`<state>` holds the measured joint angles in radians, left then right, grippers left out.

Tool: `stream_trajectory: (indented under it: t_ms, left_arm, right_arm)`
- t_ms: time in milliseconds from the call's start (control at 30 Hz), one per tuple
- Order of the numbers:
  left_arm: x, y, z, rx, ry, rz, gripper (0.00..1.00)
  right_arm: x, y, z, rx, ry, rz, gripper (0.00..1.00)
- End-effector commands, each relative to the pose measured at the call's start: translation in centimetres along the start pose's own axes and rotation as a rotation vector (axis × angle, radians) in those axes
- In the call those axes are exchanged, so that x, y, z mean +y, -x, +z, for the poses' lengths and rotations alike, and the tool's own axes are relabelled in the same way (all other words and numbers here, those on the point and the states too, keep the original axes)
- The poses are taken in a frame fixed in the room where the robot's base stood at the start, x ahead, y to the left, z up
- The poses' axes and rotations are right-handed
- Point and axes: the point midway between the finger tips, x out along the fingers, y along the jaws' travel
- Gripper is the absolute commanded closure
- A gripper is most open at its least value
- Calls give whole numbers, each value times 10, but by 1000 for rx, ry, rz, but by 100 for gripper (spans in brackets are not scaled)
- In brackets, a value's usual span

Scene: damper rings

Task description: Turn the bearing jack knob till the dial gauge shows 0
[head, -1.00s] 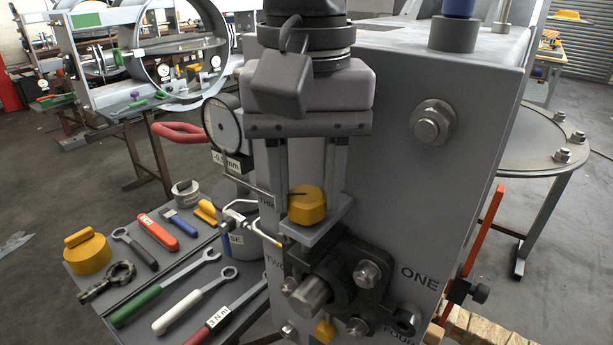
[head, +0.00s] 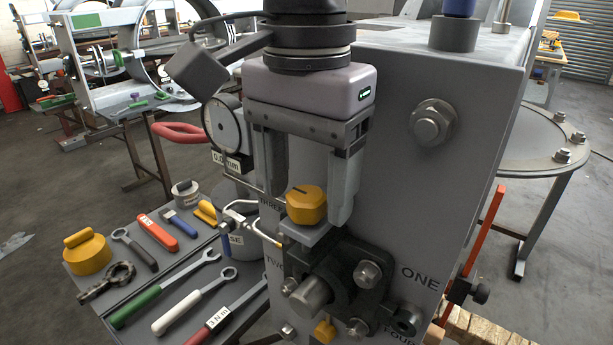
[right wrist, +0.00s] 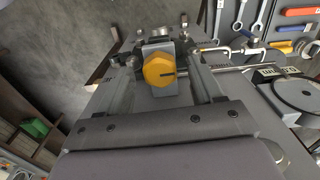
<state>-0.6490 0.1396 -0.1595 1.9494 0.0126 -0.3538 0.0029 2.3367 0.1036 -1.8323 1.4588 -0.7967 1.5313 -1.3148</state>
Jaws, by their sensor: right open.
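The bearing jack knob is a yellow, faceted knob (head: 306,207) with a dark line on top, sitting on a grey bracket on the machine's front. My right gripper (head: 311,205) points down over it, open, with one finger on each side and visible gaps. In the right wrist view the knob (right wrist: 157,71) lies between the two spread fingers (right wrist: 160,62). My left gripper is out of view.
A tool board (head: 140,262) with wrenches and a yellow cap (head: 87,251) lies to the left. A red-orange lever (head: 484,240) stands at right.

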Motion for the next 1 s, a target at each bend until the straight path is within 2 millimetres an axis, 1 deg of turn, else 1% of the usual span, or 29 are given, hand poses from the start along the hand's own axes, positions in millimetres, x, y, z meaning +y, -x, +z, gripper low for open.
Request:
stream_trajectory:
  t_ms: [500,867,1000]
  left_arm:
    - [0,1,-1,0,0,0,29]
    - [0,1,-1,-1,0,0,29]
    - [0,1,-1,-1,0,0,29]
  right_arm:
    - [0,18,0,0,1,-1,34]
    - [0,20,0,1,1,0,34]
    - [-1,29,0,1,1,-2,34]
